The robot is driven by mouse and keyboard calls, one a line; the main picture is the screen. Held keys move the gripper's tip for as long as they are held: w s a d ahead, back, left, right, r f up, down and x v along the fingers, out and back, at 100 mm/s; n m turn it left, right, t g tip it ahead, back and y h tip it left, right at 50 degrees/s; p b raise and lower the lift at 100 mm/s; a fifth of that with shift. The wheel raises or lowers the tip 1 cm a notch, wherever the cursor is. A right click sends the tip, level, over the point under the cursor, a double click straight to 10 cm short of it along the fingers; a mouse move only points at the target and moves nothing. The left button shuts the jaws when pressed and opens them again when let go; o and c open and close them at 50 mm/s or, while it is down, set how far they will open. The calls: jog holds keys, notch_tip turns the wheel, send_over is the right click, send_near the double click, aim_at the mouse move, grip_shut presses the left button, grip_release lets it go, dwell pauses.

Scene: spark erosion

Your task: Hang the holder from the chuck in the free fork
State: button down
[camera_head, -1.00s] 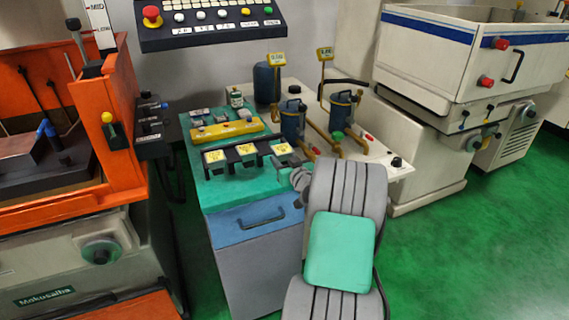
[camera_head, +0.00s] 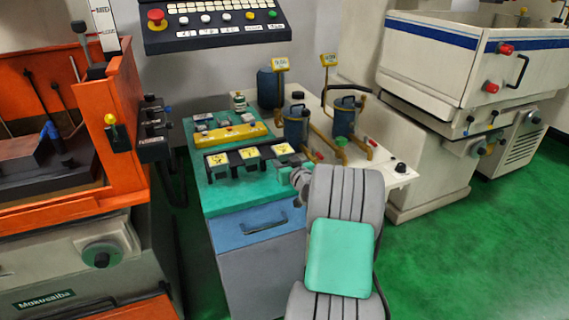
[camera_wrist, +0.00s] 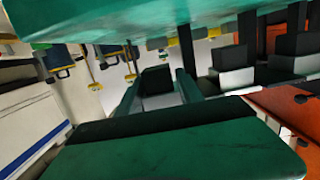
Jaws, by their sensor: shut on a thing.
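My gripper (camera_wrist: 157,88) shows in the wrist view, where the room appears upside down. Its two green fingers are closed on a small block with a dark part and a pale part, which I take for the holder (camera_wrist: 156,80). I cannot tell which fork is free. The chuck cannot be made out.
The teal cart (camera_head: 222,196) also bears a yellow bar (camera_head: 230,135). Blue filter pots (camera_head: 296,124) with pipes and signs stand behind. The orange machine (camera_head: 128,95) is close on the left, a white tank (camera_head: 440,50) on the right. Green floor (camera_head: 470,250) is free at right.

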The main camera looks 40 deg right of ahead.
jog(key=shift+b+x, duration=0.55)
jog(key=shift+x, duration=0.55)
jog(key=shift+r, duration=0.25)
jog(key=shift+w+f+b, duration=0.15)
jog(key=shift+f+b, duration=0.05)
jog(key=shift+b, duration=0.95)
jog(key=c, duration=0.9)
grip_release()
jog(key=shift+o, duration=1)
jog(key=shift+f, duration=0.15)
jog(key=shift+c, duration=1)
jog(key=shift+o, duration=1.3)
